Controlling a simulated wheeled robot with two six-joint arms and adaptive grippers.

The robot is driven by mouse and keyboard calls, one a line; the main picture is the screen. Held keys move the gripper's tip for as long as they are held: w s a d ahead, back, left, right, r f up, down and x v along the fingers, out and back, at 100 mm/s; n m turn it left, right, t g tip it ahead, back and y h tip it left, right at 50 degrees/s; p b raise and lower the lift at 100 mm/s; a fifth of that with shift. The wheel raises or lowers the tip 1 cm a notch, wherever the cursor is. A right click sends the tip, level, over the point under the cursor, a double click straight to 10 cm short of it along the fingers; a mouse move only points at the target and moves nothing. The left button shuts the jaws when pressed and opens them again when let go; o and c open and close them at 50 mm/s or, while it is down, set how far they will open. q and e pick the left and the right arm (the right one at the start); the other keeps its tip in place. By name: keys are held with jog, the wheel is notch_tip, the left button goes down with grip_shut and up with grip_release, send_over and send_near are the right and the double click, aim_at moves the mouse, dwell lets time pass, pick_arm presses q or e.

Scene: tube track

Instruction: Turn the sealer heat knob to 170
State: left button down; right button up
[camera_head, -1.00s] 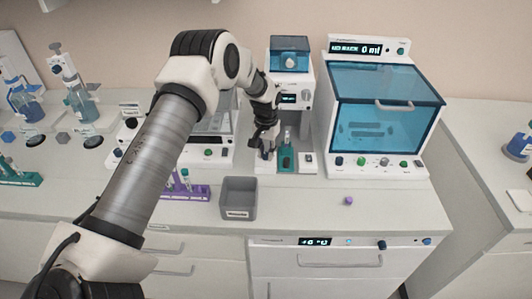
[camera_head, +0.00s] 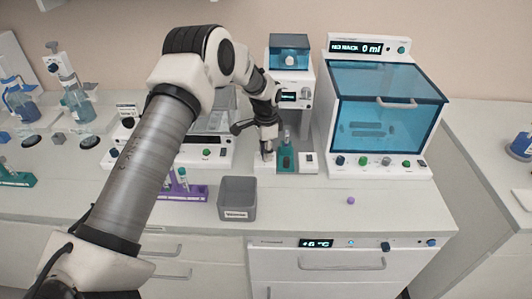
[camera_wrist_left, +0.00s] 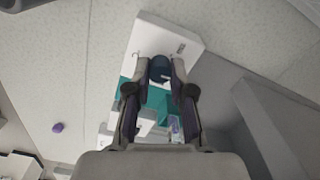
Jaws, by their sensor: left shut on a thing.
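My left gripper (camera_head: 267,153) reaches down to a small white base block at the front of the tall white machine (camera_head: 304,120) with a blue hood. In the left wrist view, my left gripper (camera_wrist_left: 163,72) is shut on a dark blue round knob (camera_wrist_left: 160,66), one finger at each side. The knob stands on the white block (camera_wrist_left: 165,34). The fingers hide the knob in the head view, and no scale value is readable. My right gripper is in neither view.
A teal holder (camera_head: 286,168) with a tube stands close to the right of the gripper. A large blue-windowed cabinet (camera_head: 385,115) stands further right. A grey bin (camera_head: 238,208) and a purple rack (camera_head: 192,194) are in front. A purple ball (camera_head: 351,201) lies on the counter.

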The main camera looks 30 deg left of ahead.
pick_arm(q)
jog(key=shift+m, duration=0.6)
jog(key=c, duration=1)
grip_release()
notch_tip(320, 180, up, 12)
jog(key=shift+f, duration=0.1)
